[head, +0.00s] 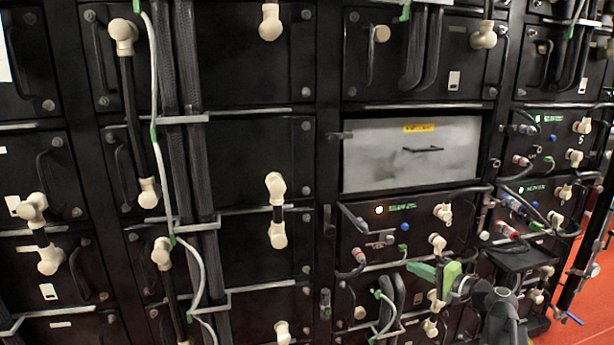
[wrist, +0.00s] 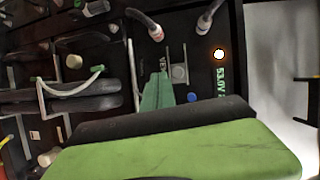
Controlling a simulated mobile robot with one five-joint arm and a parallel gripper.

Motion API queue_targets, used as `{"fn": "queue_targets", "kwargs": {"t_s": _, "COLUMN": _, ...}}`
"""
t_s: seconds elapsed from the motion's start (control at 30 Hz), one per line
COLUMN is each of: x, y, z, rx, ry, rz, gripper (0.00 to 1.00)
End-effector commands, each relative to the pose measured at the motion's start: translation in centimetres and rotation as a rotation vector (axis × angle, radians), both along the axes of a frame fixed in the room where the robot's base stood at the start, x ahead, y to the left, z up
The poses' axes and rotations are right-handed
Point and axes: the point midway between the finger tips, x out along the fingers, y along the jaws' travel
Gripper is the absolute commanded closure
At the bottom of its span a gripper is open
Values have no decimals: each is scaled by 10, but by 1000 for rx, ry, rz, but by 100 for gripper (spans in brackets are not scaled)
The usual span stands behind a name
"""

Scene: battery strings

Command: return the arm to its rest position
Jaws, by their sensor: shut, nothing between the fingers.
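My gripper (head: 437,273) is at the lower right of the head view, with green fingers and a dark wrist behind them. It is shut and empty. It is in front of the lower battery modules, and its gap to them is hard to judge. In the wrist view a broad green finger with a black edge fills the bottom, and a smaller green tip shows above it. My dark arm (head: 498,305) reaches in from the bottom right.
Black battery modules (head: 250,155) with cream connectors, handles and cables fill the racks. A pale grey panel (head: 412,153) with a yellow label is above my gripper. A module with a lit green display (head: 403,208) is below that panel. Orange floor (head: 577,325) shows at far right.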

Motion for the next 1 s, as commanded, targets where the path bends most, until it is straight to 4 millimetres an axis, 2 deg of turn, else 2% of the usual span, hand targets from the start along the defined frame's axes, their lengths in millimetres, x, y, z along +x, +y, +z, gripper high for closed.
{"fn": "queue_targets", "kwargs": {"t_s": 0.03, "x": 0, "y": 45, "z": -12, "rx": -49, "ry": 28, "rz": 71, "gripper": 100}}
{"fn": "queue_targets", "kwargs": {"t_s": 0.1, "x": -7, "y": 103, "z": -36, "rx": -144, "ry": 77, "rz": 175, "gripper": 100}}
{"fn": "queue_targets", "kwargs": {"t_s": 0.2, "x": -28, "y": 174, "z": -73, "rx": -307, "ry": 150, "rz": 324, "gripper": 100}}
{"fn": "queue_targets", "kwargs": {"t_s": 0.3, "x": -60, "y": 224, "z": -113, "rx": -495, "ry": 226, "rz": 464, "gripper": 100}}
{"fn": "queue_targets", "kwargs": {"t_s": 0.4, "x": -95, "y": 249, "z": -150, "rx": -705, "ry": 310, "rz": 584, "gripper": 100}}
{"fn": "queue_targets", "kwargs": {"t_s": 0.47, "x": -114, "y": 249, "z": -168, "rx": -822, "ry": 361, "rz": 634, "gripper": 100}}
{"fn": "queue_targets", "kwargs": {"t_s": 0.57, "x": -138, "y": 229, "z": -188, "rx": -998, "ry": 448, "rz": 682, "gripper": 100}}
{"fn": "queue_targets", "kwargs": {"t_s": 0.77, "x": -175, "y": 153, "z": -205, "rx": -1288, "ry": 665, "rz": 696, "gripper": 100}}
{"fn": "queue_targets", "kwargs": {"t_s": 0.83, "x": -179, "y": 149, "z": -179, "rx": -1305, "ry": 695, "rz": 706, "gripper": 100}}
{"fn": "queue_targets", "kwargs": {"t_s": 1.0, "x": -178, "y": 149, "z": -131, "rx": -1303, "ry": 691, "rz": 705, "gripper": 100}}
